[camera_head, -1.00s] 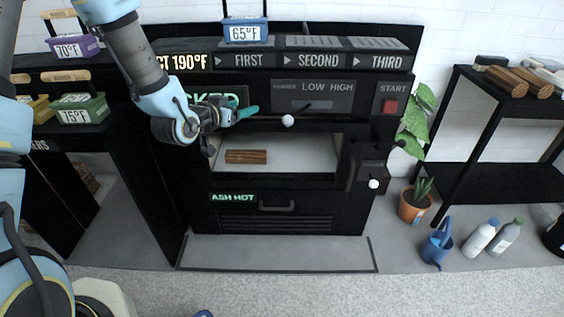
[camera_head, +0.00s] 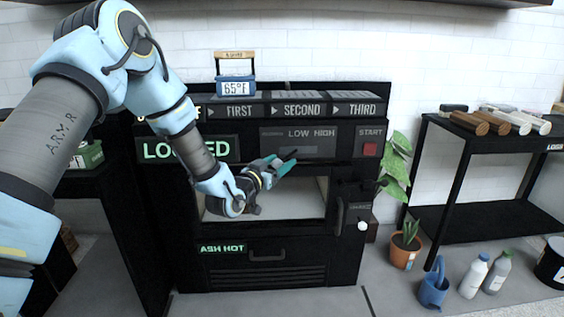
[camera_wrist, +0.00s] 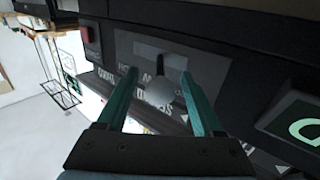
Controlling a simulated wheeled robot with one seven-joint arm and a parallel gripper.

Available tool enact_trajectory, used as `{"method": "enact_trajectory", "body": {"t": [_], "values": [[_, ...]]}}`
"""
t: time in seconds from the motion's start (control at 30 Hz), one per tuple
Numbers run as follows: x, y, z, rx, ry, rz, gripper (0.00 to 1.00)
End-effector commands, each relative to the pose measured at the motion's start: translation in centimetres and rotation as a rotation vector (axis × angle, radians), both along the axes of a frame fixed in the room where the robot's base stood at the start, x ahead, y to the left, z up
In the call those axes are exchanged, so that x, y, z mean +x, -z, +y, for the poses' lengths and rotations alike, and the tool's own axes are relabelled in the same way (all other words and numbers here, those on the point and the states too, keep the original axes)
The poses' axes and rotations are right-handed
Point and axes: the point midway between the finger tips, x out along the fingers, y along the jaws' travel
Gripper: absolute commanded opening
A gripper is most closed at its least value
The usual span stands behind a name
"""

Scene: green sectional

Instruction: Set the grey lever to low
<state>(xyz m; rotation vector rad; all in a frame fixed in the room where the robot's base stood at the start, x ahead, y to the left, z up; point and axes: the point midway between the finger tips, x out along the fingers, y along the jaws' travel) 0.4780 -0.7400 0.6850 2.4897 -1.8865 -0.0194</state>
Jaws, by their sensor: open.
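The grey lever has a pale round knob (camera_wrist: 160,92), which shows in the wrist view in front of the dark LOW/HIGH panel. That panel (camera_head: 300,143) is on the stove front in the head view, left of the START button. My gripper (camera_wrist: 156,88) is open, with one teal finger on each side of the knob. Gaps show between the knob and both fingers, so it is not gripped. In the head view my gripper (camera_head: 290,163) is just below the panel and hides the knob. I cannot tell which setting the lever is at.
The red START button (camera_head: 370,149) is right of the panel. The stove's opening (camera_head: 290,205) is below my gripper. A blue 65°F box (camera_head: 236,88) stands on top. A plant (camera_head: 405,243) and a black shelf (camera_head: 462,150) are at the right.

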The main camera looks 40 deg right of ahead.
Motion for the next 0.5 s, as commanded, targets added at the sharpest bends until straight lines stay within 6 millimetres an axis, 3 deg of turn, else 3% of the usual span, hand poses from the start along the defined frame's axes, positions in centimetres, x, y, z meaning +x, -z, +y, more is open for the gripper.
{"method": "enact_trajectory", "body": {"t": [0.17,0.47,0.5], "values": [[0.34,0.01,-1.28,0.000,0.000,0.001,0.68],[0.40,0.02,-1.42,0.001,0.000,0.001,0.68],[0.40,0.01,-1.42,0.001,0.000,0.001,0.64]]}}
